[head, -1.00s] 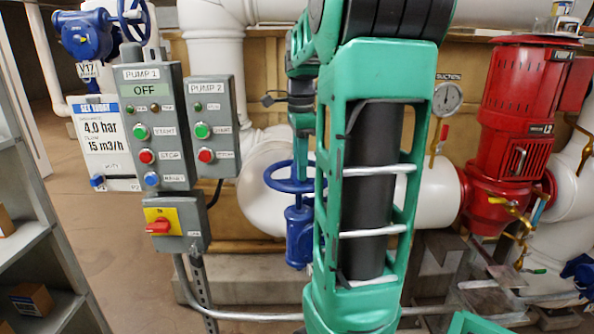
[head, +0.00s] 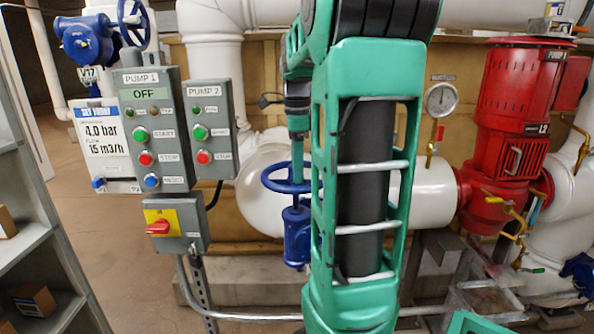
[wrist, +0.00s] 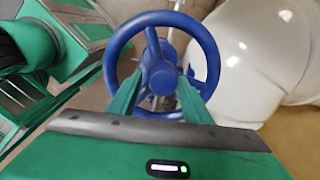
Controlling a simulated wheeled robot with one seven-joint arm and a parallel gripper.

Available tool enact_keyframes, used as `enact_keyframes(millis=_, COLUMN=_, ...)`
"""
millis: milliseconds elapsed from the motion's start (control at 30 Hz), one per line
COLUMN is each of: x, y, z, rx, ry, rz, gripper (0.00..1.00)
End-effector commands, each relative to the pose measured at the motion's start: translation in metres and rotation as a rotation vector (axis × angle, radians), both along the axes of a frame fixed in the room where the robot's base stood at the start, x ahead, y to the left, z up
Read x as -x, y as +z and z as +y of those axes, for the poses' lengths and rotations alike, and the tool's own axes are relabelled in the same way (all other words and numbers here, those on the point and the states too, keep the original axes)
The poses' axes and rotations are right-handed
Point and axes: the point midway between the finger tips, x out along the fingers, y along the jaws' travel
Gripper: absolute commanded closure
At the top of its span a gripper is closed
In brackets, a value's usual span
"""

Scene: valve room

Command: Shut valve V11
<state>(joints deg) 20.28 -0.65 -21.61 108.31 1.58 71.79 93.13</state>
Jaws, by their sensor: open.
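A blue valve with a blue handwheel (head: 276,182) stands on the pipework behind my arm, its right side hidden by the arm. No label shows on it, so I cannot tell whether it is V11. My gripper (head: 297,172) points down at this wheel from above. In the wrist view the two green fingers of my gripper (wrist: 162,92) are apart, with the wheel's hub between them in the picture. The handwheel (wrist: 121,38) fills the middle of that view. I cannot tell whether the fingers touch it. Nothing is held.
A second blue valve tagged V17 (head: 88,40) is at the upper left. The PUMP 1 box (head: 149,112), reading OFF, and the PUMP 2 box (head: 210,125) stand left of my arm. A red pump (head: 511,110) and a gauge (head: 441,99) are at right. Shelves (head: 35,230) edge the left.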

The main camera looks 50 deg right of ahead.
Motion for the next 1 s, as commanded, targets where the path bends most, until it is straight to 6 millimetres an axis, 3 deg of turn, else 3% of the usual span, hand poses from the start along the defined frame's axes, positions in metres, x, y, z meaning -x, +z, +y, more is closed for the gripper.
enact_keyframes(millis=33, x=0.002, y=-0.013, z=0.003, rx=-0.016, ry=0.0, rz=0.026, gripper=0.47)
enact_keyframes(millis=367, x=0.0, y=-0.008, z=0.003, rx=-0.015, ry=0.003, rz=0.025, gripper=0.47)
enact_keyframes(millis=567, x=0.001, y=0.014, z=0.004, rx=-0.011, ry=0.004, rz=0.02, gripper=0.47)
enact_keyframes(millis=800, x=0.02, y=0.051, z=0.004, rx=-0.008, ry=0.003, rz=-0.003, gripper=0.47)
enact_keyframes(millis=1000, x=0.027, y=0.067, z=0.003, rx=-0.009, ry=0.001, rz=-0.008, gripper=0.47)
